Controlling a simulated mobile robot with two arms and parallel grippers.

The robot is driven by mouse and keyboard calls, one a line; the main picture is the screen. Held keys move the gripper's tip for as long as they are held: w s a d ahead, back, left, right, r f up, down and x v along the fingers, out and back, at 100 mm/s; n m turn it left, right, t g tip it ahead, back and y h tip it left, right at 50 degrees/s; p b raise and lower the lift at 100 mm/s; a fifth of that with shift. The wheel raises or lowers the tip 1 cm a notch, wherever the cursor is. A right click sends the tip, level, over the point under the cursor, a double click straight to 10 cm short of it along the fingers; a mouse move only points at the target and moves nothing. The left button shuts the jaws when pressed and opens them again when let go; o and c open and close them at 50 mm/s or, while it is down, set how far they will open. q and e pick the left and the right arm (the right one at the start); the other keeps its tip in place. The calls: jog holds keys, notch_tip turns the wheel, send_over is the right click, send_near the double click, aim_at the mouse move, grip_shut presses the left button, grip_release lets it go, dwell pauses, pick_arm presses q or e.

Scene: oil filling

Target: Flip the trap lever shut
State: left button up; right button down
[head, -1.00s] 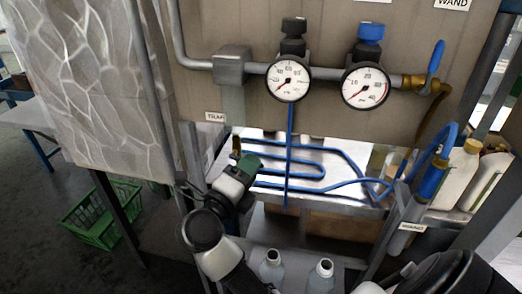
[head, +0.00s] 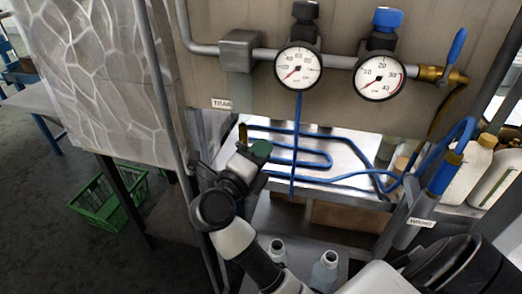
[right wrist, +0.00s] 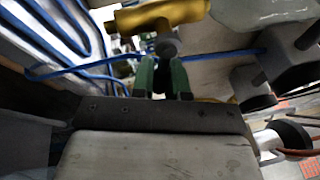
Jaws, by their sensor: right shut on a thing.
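The brass trap fitting (head: 243,132) sits under the TRAP label in the head view. In the right wrist view a yellow-brass valve body (right wrist: 160,15) with a grey round stem end is just beyond my fingertips. My right gripper (head: 258,152) has green fingers and is right at this fitting; the fingers also show in the right wrist view (right wrist: 164,78). They are shut on the trap lever, which is mostly hidden between them, so its exact angle cannot be told. My left gripper is not in view.
Two gauges (head: 298,66) (head: 381,76) hang on the pipe above. Blue tubing (head: 300,163) loops over the metal shelf beside my gripper. The WAND holder (head: 402,220) is to the right. Bottles (head: 325,268) stand below, and a green crate (head: 105,205) is on the floor at left.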

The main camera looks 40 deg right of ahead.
jog(key=r+n+t+p, duration=0.1)
jog(key=n+p, duration=0.1)
jog(key=p, duration=0.1)
jog(key=shift+d+r, duration=0.1)
jog(key=shift+r, duration=0.1)
jog(key=shift+n+p, duration=0.6)
jog(key=shift+f, duration=0.1)
jog(key=c, duration=1.1)
grip_release()
